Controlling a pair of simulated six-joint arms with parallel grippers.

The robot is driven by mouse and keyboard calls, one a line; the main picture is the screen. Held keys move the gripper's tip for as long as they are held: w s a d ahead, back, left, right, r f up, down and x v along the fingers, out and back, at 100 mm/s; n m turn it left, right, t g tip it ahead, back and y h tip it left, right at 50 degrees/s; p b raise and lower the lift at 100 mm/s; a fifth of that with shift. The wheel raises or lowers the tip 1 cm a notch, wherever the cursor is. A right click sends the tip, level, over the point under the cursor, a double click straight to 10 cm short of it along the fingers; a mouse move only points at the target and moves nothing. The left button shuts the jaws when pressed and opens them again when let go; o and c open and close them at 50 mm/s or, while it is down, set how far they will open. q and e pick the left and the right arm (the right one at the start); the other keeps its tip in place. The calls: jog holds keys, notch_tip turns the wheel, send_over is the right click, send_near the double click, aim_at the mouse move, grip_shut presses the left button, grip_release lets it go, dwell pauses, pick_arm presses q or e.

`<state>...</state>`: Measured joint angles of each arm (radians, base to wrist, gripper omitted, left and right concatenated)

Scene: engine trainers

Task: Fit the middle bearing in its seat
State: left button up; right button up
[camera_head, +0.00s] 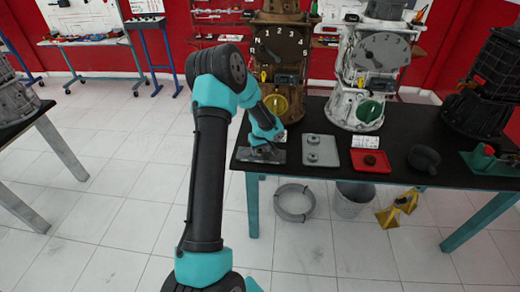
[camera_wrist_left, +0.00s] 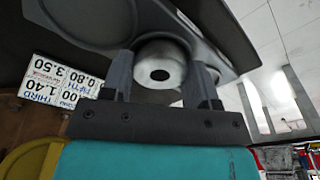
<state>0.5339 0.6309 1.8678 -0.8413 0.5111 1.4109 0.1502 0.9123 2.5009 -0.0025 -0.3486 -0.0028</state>
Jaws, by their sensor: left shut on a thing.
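My left gripper (camera_head: 264,146) is low over the left front corner of the dark table, at a grey metal plate (camera_head: 276,158). In the left wrist view, the two fingers of my left gripper (camera_wrist_left: 163,90) stand either side of a short silver cylinder with a dark centre hole, which looks like a bearing (camera_wrist_left: 148,55). The gripper is shut on it. Behind the bearing is a dark grey plate with round recesses (camera_wrist_left: 222,52). Whether the bearing sits in a recess or is just above it, I cannot tell. In the head view my arm and gripper hide the bearing. My right gripper is out of view.
A brown engine (camera_head: 279,50) and a white engine (camera_head: 371,62) stand behind. A white number card (camera_wrist_left: 52,80) shows in the wrist view.

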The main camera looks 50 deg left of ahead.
pick_arm(q)
jog(key=shift+f, duration=0.15)
jog(key=o, duration=1.1)
jog(key=shift+s, duration=0.1)
notch_tip(320, 180, up, 17)
jog(key=d, duration=0.2)
jog(key=shift+s+r, duration=0.2)
jog(key=shift+s, duration=0.15)
dwell(0.5)
